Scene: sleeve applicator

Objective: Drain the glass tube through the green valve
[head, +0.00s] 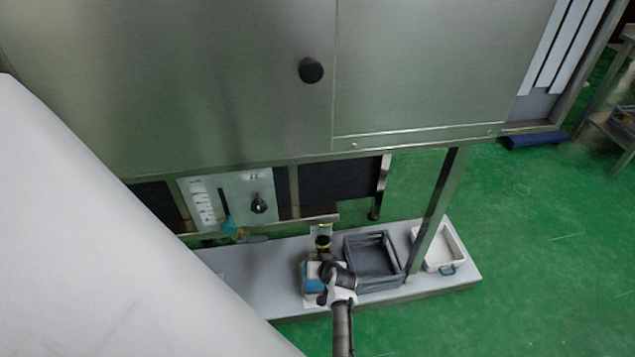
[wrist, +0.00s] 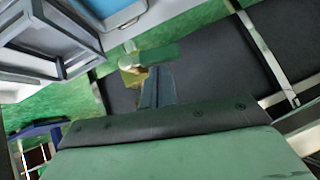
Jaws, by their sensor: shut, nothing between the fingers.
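My gripper (head: 323,252) is low under the metal cabinet, its fingers shut and empty. In the wrist view the grey fingers (wrist: 156,84) point at a green bar-like part (wrist: 155,55) with a pale rounded end, which looks like the green valve. A yellow, brass-like part (wrist: 136,76) sits beside the fingertips. I cannot tell whether the fingers touch either part. In the head view a small pale, see-through piece (head: 321,230) shows just beyond my gripper; I cannot tell whether it is the glass tube. My gripper hides much of this spot.
A grey crate (head: 352,240), a blue container (head: 310,282) and a white tray (head: 455,239) stand on a low pale platform (head: 466,281). A cabinet leg (head: 437,208) rises between crate and tray. A black knob (head: 259,204) is on the panel at left. Green floor at right is open.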

